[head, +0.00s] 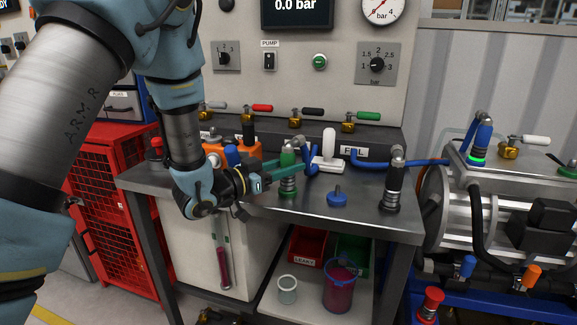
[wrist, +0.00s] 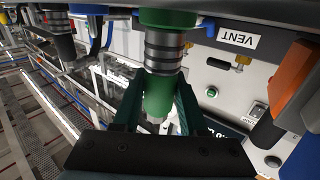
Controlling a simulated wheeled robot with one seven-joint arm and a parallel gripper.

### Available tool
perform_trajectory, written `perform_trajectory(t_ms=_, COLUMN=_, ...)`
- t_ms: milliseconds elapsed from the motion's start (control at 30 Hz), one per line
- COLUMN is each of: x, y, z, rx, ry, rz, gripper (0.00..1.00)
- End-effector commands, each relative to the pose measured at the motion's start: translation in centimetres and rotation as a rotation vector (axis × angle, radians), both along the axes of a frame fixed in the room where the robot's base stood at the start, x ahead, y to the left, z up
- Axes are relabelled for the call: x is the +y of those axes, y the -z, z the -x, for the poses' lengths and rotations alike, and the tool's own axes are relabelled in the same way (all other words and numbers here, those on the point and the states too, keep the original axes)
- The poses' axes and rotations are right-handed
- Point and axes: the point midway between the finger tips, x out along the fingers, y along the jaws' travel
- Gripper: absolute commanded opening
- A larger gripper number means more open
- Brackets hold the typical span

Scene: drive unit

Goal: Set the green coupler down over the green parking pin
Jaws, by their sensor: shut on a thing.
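The green coupler (head: 288,158) stands upright over the grey bench, with a green top, a dark ringed body and a green ring at its lower end. My gripper (head: 285,170) reaches in from the left with its teal fingers closed around the coupler's side. In the wrist view the green coupler (wrist: 158,97) lies between both fingers, with its grey ringed part and a wider green part beyond. I cannot make out the green parking pin separately. I cannot tell whether the lower green ring belongs to the coupler or the pin, or whether the coupler is seated.
A blue pin (head: 337,198) stands bare on the bench to the right. A black coupler (head: 394,182) stands near the bench's right end. A white handle (head: 328,146) and blue hose are close behind the green coupler. An orange block (head: 243,149) sits behind my gripper.

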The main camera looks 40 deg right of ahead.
Motion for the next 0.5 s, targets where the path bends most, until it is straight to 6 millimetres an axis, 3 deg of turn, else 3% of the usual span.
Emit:
perform_trajectory(t_ms=100, x=-0.01, y=-0.08, z=-0.02, rx=-0.001, ry=0.000, rz=0.002, gripper=0.00)
perform_trajectory(t_ms=133, x=-0.01, y=-0.08, z=-0.02, rx=-0.001, ry=0.000, rz=0.002, gripper=0.44)
perform_trajectory(t_ms=400, x=0.00, y=-0.03, z=-0.01, rx=0.000, ry=0.000, rz=0.001, gripper=0.75)
perform_trajectory(t_ms=500, x=0.00, y=-0.02, z=-0.01, rx=0.000, ry=0.000, rz=0.000, gripper=0.77)
